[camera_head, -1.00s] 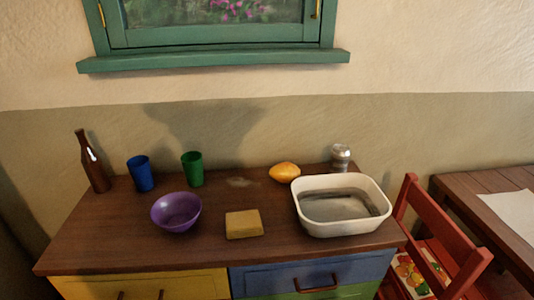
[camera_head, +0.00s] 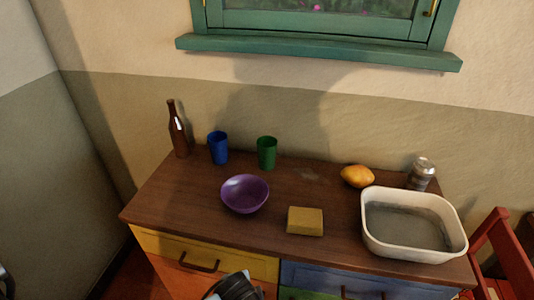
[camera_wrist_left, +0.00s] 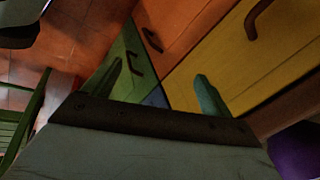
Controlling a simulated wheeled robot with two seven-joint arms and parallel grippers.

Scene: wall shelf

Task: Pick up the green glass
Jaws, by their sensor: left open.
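The green glass (camera_head: 267,153) stands upright near the back of the dresser top in the head view, just right of the blue glass (camera_head: 218,148). It does not show in the left wrist view. My left gripper (camera_wrist_left: 163,88) shows in the left wrist view with its two fingers apart and nothing between them. It is in front of the dresser's coloured drawers, away from the green glass. A dark part of mine shows at the bottom edge of the head view. My right gripper does not show.
On the wooden top (camera_head: 185,205) stand a brown bottle (camera_head: 178,132), a purple bowl (camera_head: 245,195) in front of the glasses, a yellow block (camera_head: 305,221), an orange fruit (camera_head: 357,176), a metal-topped shaker (camera_head: 421,173) and a white basin (camera_head: 415,251). The green window sill (camera_head: 320,53) is above.

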